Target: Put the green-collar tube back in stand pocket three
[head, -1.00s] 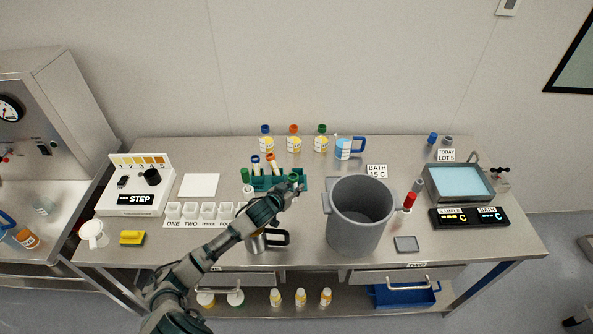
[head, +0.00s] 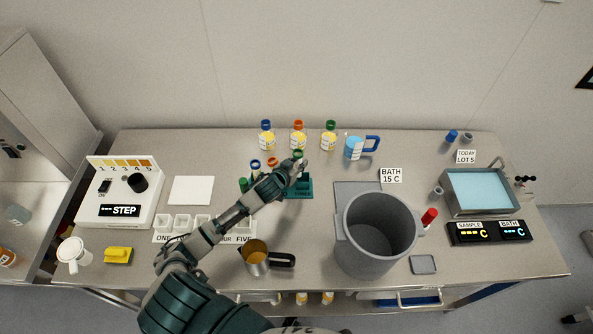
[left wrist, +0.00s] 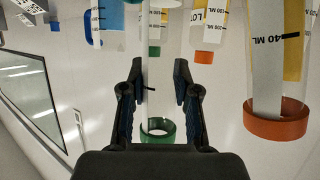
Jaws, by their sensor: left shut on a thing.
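My left gripper (head: 294,168) is shut on the green-collar tube, whose green collar (head: 298,154) shows just above the fingers in the head view. In the left wrist view the clear tube and its green collar (left wrist: 157,128) are between the fingers (left wrist: 160,85). The teal stand (head: 301,187) lies under and behind my forearm, which hides much of it. I cannot tell whether the tube's lower end is in a pocket. A blue-collar tube (head: 255,164) and an orange-collar tube (head: 272,163) stand at the stand's left part. My right gripper is not in view.
A large grey bath pot (head: 375,235) stands right of the stand. A steel jug (head: 256,258) is in front.

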